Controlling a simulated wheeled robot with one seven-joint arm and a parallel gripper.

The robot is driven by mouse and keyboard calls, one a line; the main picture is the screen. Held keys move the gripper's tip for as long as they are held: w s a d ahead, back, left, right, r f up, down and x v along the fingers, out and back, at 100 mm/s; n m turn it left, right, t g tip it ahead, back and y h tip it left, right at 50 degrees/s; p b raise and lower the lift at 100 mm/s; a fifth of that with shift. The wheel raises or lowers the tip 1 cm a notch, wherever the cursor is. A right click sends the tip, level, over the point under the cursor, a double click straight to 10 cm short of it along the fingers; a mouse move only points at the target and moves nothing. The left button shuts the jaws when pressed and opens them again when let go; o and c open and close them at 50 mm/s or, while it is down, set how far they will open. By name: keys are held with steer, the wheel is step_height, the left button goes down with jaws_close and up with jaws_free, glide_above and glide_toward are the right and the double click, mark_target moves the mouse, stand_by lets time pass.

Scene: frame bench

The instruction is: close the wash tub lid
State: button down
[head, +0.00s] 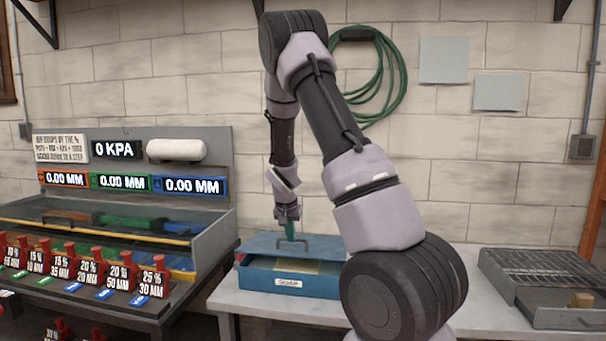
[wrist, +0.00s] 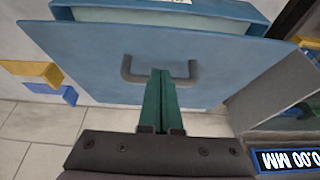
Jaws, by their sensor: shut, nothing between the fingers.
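The blue wash tub (head: 327,284) stands on the grey bench with a white label on its front. Its blue lid (head: 262,243) is at the back of the tub and is not flat shut. Part of the tub's inside shows in front of the lid. The lid also fills much of the wrist view (wrist: 90,62), where its grey handle (wrist: 128,68) is seen. My gripper (head: 291,238) is shut and empty, its green fingers pointing down at the lid. In the wrist view the fingertips (wrist: 160,75) are at the handle; I cannot tell whether they touch it.
A console with gauges (head: 115,150) and a glass-sided trough (head: 110,228) stands left of the tub. A grey rack tray (head: 550,275) stands on the bench at the right. A green hose (head: 385,85) hangs on the block wall behind.

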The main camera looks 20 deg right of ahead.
mark_target(289, 253)
steer(key=shift+s+a+f, duration=0.15)
steer(key=shift+s+f, duration=0.1)
steer(key=shift+f, duration=0.7)
steer(key=shift+s+a+f, duration=0.2)
steer(key=shift+f, duration=0.7)
steer(key=shift+s+a+f, duration=0.15)
steer(key=shift+s+f, duration=0.1)
steer(key=shift+f, duration=0.7)
steer(key=shift+r, duration=0.1)
